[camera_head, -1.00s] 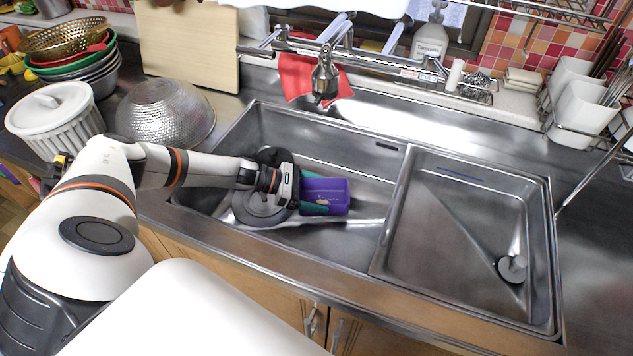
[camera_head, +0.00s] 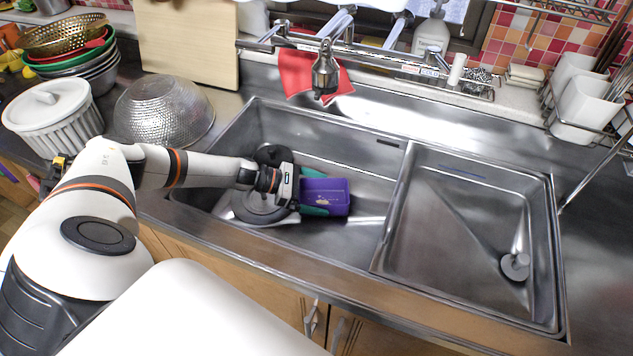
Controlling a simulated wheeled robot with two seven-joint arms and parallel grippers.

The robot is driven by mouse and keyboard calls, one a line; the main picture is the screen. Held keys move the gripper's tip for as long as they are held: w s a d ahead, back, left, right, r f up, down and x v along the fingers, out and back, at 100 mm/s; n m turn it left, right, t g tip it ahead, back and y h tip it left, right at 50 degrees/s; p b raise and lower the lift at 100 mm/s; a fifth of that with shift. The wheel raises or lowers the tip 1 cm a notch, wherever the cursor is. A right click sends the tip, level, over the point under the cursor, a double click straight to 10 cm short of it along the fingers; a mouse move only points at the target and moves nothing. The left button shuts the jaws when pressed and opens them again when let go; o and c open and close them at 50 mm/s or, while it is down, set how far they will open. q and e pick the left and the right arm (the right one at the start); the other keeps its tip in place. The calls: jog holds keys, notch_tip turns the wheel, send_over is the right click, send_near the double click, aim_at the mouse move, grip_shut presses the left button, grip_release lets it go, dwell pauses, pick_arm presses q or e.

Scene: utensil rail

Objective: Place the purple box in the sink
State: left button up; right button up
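The purple box (camera_head: 331,197) is inside the left basin of the steel sink (camera_head: 360,225), near its middle. My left gripper (camera_head: 314,193) reaches in from the left over the basin's front wall. Its green fingertips lie on the far and near sides of the box, at the box's left end. I cannot tell whether the fingers press on it or stand slightly apart. Whether the box touches the basin floor is also not clear. My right gripper is not in view.
The faucet (camera_head: 325,72) hangs over the sink's back edge, with a red cloth (camera_head: 296,75) behind it. A metal colander (camera_head: 163,112) and white lidded pot (camera_head: 55,118) stand left of the sink.

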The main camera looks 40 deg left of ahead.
aim_at(316, 203)
pick_arm(q)
notch_tip(316, 203, up, 10)
dwell(0.6)
